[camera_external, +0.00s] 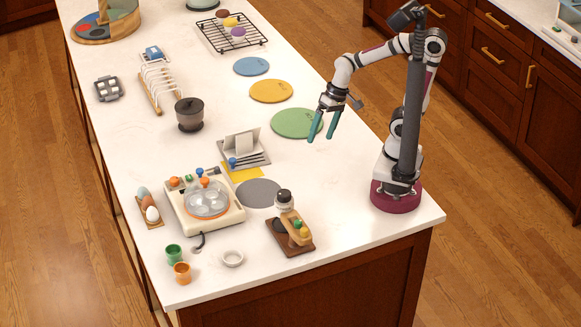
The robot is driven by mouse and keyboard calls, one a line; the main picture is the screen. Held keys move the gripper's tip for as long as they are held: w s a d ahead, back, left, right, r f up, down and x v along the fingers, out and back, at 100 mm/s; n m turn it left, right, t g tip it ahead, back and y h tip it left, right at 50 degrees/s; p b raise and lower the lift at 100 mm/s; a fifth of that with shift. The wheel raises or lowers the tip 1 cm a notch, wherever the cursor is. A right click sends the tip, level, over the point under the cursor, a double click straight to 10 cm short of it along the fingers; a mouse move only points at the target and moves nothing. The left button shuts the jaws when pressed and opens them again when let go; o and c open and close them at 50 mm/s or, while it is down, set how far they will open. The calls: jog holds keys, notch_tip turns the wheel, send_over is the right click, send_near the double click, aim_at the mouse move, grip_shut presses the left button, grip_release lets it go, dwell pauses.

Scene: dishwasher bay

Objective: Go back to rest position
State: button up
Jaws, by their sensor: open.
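My gripper (323,126) has teal fingers that are spread apart with nothing between them. It hangs above the counter, in front of the right edge of the green round mat (292,123) as seen in the picture. My arm reaches left from its base at the right edge of the counter, with the forearm raised and the fingers pointing down. The exact height of the fingertips above the counter is hard to tell.
A white counter (330,205) holds a dish rack (160,88), a dark pot (190,115), a napkin holder (243,150), a cooker-like appliance (228,216), a wooden tray (298,248), a wire rack (232,47) and several round mats. The counter between the wooden tray and my base is clear.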

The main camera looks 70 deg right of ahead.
jog(key=s+d+m+g+h, duration=0.1)
jog(key=s+d, duration=0.3)
jog(key=s, duration=0.6)
jog(key=shift+s+d+g+h, duration=0.2)
jog(key=shift+d+g+h, duration=0.15)
jog(key=shift+g, duration=0.55)
jog(key=shift+f, duration=0.1)
